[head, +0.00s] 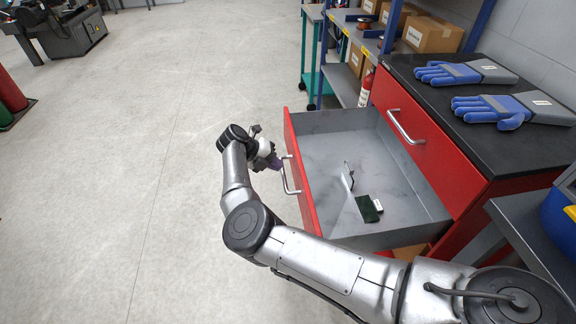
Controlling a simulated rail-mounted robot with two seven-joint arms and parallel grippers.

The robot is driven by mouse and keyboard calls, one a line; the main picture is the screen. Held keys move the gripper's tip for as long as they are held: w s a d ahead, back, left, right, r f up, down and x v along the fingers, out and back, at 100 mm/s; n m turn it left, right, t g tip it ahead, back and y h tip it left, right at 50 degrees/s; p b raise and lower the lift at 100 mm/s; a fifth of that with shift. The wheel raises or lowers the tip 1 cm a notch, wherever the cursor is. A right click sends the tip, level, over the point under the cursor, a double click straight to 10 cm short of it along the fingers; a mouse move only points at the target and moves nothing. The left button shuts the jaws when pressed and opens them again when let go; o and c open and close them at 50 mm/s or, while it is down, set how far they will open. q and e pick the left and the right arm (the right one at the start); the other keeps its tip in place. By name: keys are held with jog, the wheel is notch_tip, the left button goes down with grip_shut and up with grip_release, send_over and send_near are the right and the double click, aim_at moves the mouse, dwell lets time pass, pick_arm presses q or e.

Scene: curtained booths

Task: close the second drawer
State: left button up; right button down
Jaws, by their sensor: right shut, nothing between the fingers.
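A red cabinet (452,170) with a black top stands at the right. One grey-lined drawer (325,151) is pulled far out, below a shut upper drawer with its own metal handle (403,127). The open drawer's red front (301,178) faces left and carries a metal handle (290,176). My left gripper is not in view.
Two blue gloves (500,108) (462,73) lie on the cabinet top. The floor (120,150) left of the drawer is clear.

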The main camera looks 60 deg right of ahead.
aim_at(296, 165)
jog(key=shift+s+d+b, duration=0.35)
jog(key=shift+s+d, duration=0.55)
jog(key=shift+d, duration=0.3)
jog(key=shift+s+d+r, duration=0.1)
jog(key=shift+s+d, duration=0.15)
jog(key=shift+s, duration=0.25)
